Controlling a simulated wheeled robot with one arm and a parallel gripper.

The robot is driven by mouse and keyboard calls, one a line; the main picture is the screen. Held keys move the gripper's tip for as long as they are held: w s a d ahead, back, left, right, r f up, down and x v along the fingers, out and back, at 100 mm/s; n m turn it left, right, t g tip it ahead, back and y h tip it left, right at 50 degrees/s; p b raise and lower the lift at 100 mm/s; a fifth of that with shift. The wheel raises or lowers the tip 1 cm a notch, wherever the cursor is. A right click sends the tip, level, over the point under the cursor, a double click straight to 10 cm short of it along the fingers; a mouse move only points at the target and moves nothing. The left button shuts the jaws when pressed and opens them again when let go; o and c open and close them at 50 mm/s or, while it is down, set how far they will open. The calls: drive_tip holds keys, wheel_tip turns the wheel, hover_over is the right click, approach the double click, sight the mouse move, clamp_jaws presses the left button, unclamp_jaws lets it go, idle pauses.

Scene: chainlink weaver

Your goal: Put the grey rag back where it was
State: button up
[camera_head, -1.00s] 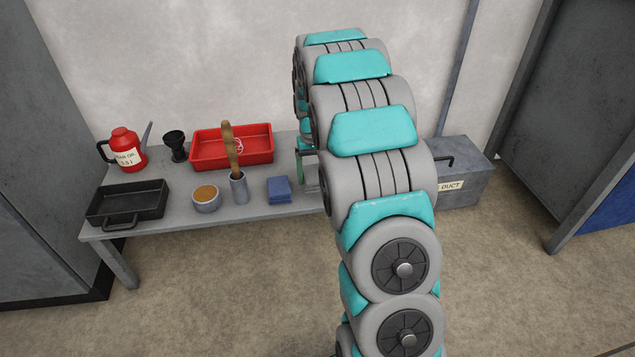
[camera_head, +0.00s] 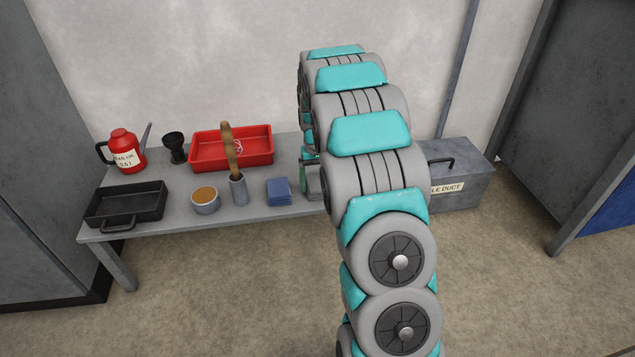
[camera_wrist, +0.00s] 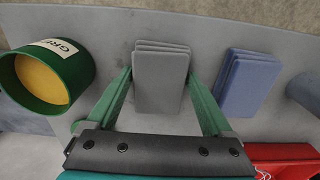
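The grey rag (camera_wrist: 160,80) is a folded, layered block. In the wrist view it lies between the two green fingers of my gripper (camera_wrist: 160,75). The fingertips are close against its left and right sides. I cannot tell whether they press on it or stand just clear. The rag is at or very near the bench top (camera_head: 180,228), beside the blue rag (camera_wrist: 247,82). In the head view the blue rag (camera_head: 279,191) lies left of my arm, which hides most of the gripper and grey rag.
A green tin (camera_wrist: 45,75) stands left of the grey rag in the wrist view. The bench also holds a red tray (camera_head: 205,155), grey cup with brush (camera_head: 238,190), round tin (camera_head: 206,206), black pan (camera_head: 100,210), funnel (camera_head: 174,145) and red can (camera_head: 125,155).

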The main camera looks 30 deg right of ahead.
sight(317, 183)
drive_tip(key=shift+o, duration=0.9)
wheel_tip(317, 183, up, 12)
drive_tip(key=p, duration=0.2)
drive_tip(key=s+a+r+n, duration=0.1)
drive_tip(key=s+a+r, duration=0.2)
drive_tip(key=s+a, duration=0.45)
drive_tip(key=s+a+r, duration=0.3)
drive_tip(key=s+a, duration=0.1)
drive_tip(key=s, duration=0.6)
drive_tip(key=s+a+f+n+g, duration=0.1)
drive_tip(key=s+a, duration=0.2)
drive_tip(key=s, duration=0.8)
drive_tip(key=s+a+f+n, duration=0.1)
drive_tip(key=s+a+f, duration=0.1)
drive_tip(key=s, duration=1)
drive_tip(key=shift+s+a+g, duration=0.25)
drive_tip(key=shift+a+g, duration=0.15)
drive_tip(key=shift+a, duration=0.05)
